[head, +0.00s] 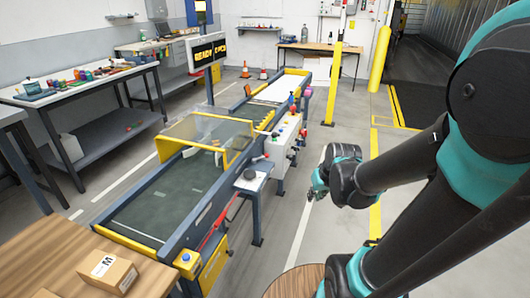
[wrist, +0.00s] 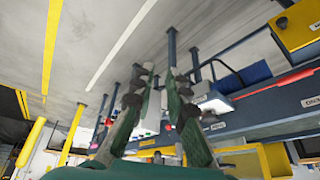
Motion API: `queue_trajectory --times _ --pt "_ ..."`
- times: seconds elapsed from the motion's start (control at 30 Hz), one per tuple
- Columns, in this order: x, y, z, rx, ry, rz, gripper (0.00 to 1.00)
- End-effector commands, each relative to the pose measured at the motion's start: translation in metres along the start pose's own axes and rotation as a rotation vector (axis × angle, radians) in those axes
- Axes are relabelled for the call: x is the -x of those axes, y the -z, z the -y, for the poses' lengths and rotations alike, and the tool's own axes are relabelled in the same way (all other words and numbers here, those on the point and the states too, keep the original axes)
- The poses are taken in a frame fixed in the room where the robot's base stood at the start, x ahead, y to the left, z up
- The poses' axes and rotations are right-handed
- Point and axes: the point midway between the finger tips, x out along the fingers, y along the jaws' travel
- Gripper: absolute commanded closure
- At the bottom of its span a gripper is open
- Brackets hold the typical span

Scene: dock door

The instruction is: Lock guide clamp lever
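My gripper (head: 316,186) hangs in the air over the floor, to the right of the conveyor (head: 168,205). In the wrist view its two green fingers (wrist: 159,80) stand apart with nothing held between them. A small dark lever-like part (head: 259,157) shows at the conveyor's right side, beside a small side shelf (head: 251,177); I cannot tell for sure that it is the guide clamp lever or how it is set. My gripper is apart from it, to its right. In the wrist view the conveyor side (wrist: 260,115) runs behind and right of the fingers, and no clamp lever is clear.
A clear guard with a yellow frame (head: 207,138) covers the conveyor's middle. A control box (head: 284,137) with buttons stands on its right side. A cardboard box (head: 107,272) sits on the wooden table at front left. A yellow post (head: 334,85) stands behind. Floor right of the conveyor is free.

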Motion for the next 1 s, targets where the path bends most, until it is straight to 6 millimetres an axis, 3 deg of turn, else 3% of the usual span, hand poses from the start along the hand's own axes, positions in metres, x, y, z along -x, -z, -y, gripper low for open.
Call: queue_trajectory --times 0.1,0.6,0.8,1.0 --pt "-0.009 0.044 0.009 0.063 0.046 -0.036 1.0" --pt "-0.067 0.205 0.048 0.312 0.207 -0.221 1.0" --pt "-0.095 0.257 0.061 0.393 0.248 -0.298 1.0" --pt "-0.113 0.286 0.069 0.441 0.269 -0.348 1.0"
